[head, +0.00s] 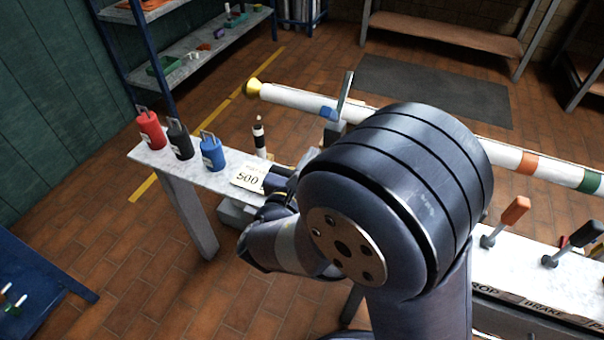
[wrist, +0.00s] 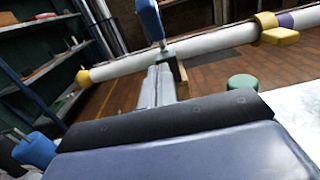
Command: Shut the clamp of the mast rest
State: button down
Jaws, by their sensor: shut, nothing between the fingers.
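The mast (head: 290,98) is a long white pole with a yellow tip, lying across the picture; it also crosses the wrist view (wrist: 120,68). The mast rest (head: 333,130) is a post under it near the tip end. Its clamp (head: 345,95) stands up above the mast as a flat grey bar, with a blue piece beside it. In the wrist view the blue clamp handle (wrist: 150,20) points up, and the clamp looks open. My gripper (wrist: 160,85) is shut and empty, its grey fingers pointing at the rest just below the handle. Contact cannot be told. In the head view my arm hides most of it.
Orange (head: 513,212) and black (head: 585,234) levers stand on the white panel at right. A green round knob (wrist: 242,83) is right of my fingers.

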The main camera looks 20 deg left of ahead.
aim_at(324, 117)
jog(key=w+r, duration=0.3)
jog(key=w, duration=0.2)
jog(key=shift+w+d, duration=0.15)
jog(key=shift+d, duration=0.1)
jog(key=shift+r, duration=0.15)
jog(key=r+g+p, duration=0.1)
jog(key=p, duration=0.2)
jog(key=w+r+g+p, duration=0.1)
jog(key=p, duration=0.2)
jog(key=shift+r+p, duration=0.3)
jog(key=shift+r, duration=0.05)
jog(key=w+r+g+p, duration=0.2)
jog(key=p, duration=0.5)
jog(key=shift+d+r+g+p, duration=0.15)
jog(key=shift+g+p, duration=0.25)
jog(key=w+r+g+p, duration=0.1)
jog(key=p, duration=0.3)
jog(key=shift+w+g+p, duration=0.15)
jog(key=shift+g+p, duration=0.15)
jog(key=shift+g, duration=0.1)
jog(key=shift+w+r+g+p, duration=0.1)
jog(key=shift+w+g+p, duration=0.55)
jog(key=shift+p, duration=0.6)
jog(key=shift+w+d+p, duration=0.1)
jog(key=shift+w+p, duration=0.4)
jog(key=shift+p, duration=0.05)
